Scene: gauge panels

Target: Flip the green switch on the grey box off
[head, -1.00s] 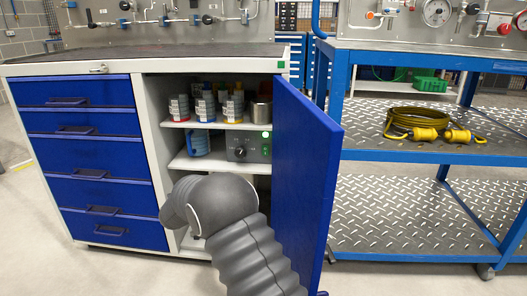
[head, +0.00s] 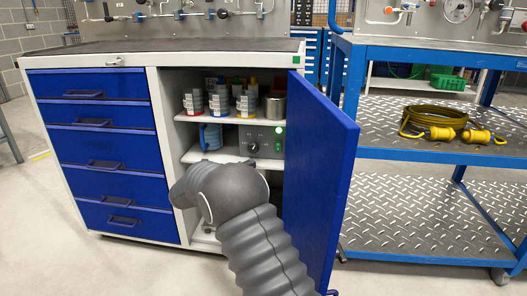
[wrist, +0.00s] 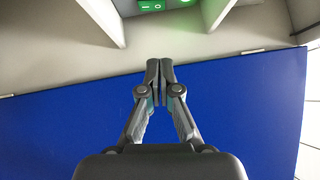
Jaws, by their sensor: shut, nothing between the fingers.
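The grey box (head: 263,142) stands on the middle shelf inside the open cabinet, with a black knob on its front. Its green switch (head: 278,146) is at the right of the front, below a glowing green lamp (head: 279,130). In the wrist view the green switch (wrist: 152,5) is cut by the top edge and shows I and O marks. My gripper (wrist: 160,65) is shut and empty, below and apart from the switch, in front of blue door panel. In the head view my arm hides the gripper. I cannot tell the switch's position.
The blue cabinet door (head: 322,170) stands open to the right of the opening. Several containers and a metal cup (head: 276,107) stand on the upper shelf (head: 222,116). A blue item (head: 211,137) sits left of the box. A blue trolley (head: 440,153) stands to the right.

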